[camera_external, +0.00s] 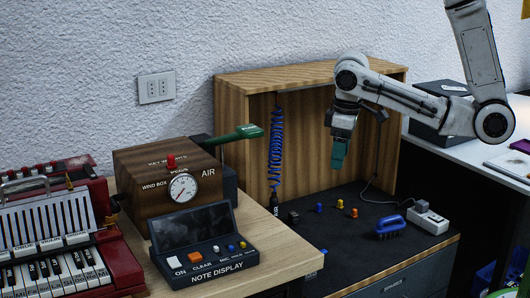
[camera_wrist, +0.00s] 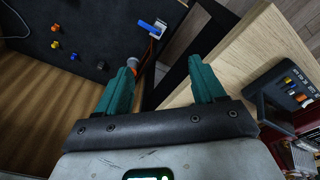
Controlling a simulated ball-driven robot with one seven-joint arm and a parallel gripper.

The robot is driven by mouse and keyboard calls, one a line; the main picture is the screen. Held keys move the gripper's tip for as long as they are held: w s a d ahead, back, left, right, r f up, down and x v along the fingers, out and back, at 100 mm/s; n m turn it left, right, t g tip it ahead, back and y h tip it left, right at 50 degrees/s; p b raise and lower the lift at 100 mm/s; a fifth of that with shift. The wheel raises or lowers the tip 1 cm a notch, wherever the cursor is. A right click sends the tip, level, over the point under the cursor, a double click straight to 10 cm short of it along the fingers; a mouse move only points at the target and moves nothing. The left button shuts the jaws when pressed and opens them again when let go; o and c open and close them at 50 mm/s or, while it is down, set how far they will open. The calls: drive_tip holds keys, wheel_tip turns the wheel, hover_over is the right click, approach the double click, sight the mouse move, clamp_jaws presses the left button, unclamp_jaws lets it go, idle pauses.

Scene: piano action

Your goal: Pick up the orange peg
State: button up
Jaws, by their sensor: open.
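The orange peg (camera_external: 354,212) is a small piece on the dark mat inside the wooden cabinet, at the right end of a loose row of pegs. In the wrist view the orange peg (camera_wrist: 55,28) is small, at the upper left, well away from my fingers. My gripper (camera_external: 339,155) hangs with teal fingers pointing down, high above the mat in front of the back panel. In the wrist view my gripper (camera_wrist: 165,80) has its fingers spread apart with nothing held between them.
A yellow peg (camera_external: 340,203), a blue peg (camera_external: 318,207) and a dark piece (camera_external: 293,217) lie left of the orange peg. A blue brush (camera_external: 390,227) and a white box (camera_external: 428,219) stand to the right. A blue coiled hose (camera_external: 276,148) hangs at the left.

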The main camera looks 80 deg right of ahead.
drive_tip(key=c, duration=0.3)
drive_tip(key=m+g+b, duration=0.1)
drive_tip(key=m+b, duration=0.8)
drive_tip(key=b, duration=2.3)
hover_over(355, 209)
wheel_tip(355, 209, down, 27)
wheel_tip(355, 209, down, 10)
drive_tip(key=shift+a+r+b, duration=0.1)
drive_tip(key=shift+b, duration=1.1)
